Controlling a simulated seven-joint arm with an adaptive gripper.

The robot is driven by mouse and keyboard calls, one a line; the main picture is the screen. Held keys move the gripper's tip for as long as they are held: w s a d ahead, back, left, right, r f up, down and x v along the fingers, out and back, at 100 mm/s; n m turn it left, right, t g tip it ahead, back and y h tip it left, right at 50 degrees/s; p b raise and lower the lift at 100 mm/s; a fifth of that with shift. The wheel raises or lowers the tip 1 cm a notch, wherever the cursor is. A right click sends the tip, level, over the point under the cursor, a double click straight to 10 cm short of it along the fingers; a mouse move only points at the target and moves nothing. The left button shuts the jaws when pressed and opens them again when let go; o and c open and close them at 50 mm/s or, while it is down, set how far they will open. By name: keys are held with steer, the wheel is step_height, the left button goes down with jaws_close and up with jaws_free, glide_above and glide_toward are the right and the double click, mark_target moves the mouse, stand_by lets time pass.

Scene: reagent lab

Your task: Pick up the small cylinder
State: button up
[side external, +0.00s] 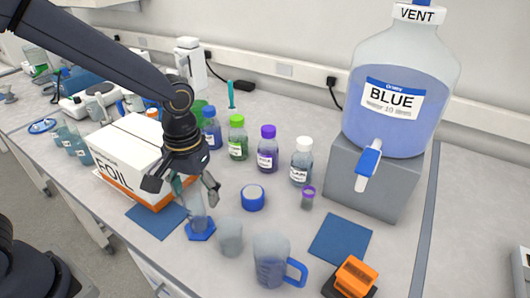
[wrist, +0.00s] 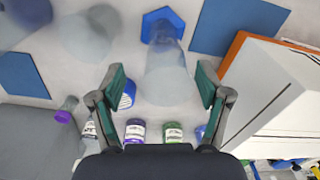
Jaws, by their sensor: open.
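The small cylinder (side external: 197,212) is clear and stands upright on a blue hexagonal base, on the bench in front of the foil box. In the wrist view the cylinder (wrist: 168,75) points toward the camera, with its blue base at the top. My gripper (side external: 184,190) is open and points down at the cylinder's upper part. In the wrist view my gripper (wrist: 158,82) has one finger on each side of the cylinder, with gaps showing. I cannot tell how far down the fingers reach along it.
The foil box (side external: 132,150) is close on the left. A clear beaker (side external: 229,237) and a blue-handled mug (side external: 270,262) stand to the right. A blue-lidded jar (side external: 253,197) and capped bottles (side external: 268,150) stand behind. A blue mat (side external: 340,240) lies bare at right.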

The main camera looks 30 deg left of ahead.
steer(key=f, duration=0.4)
steer(key=shift+s+a+f, duration=0.1)
steer(key=shift+s+a, duration=0.05)
steer(key=shift+a, duration=0.15)
steer(key=c, duration=1.2)
steer(key=shift+o, duration=0.2)
steer(key=shift+r, duration=0.2)
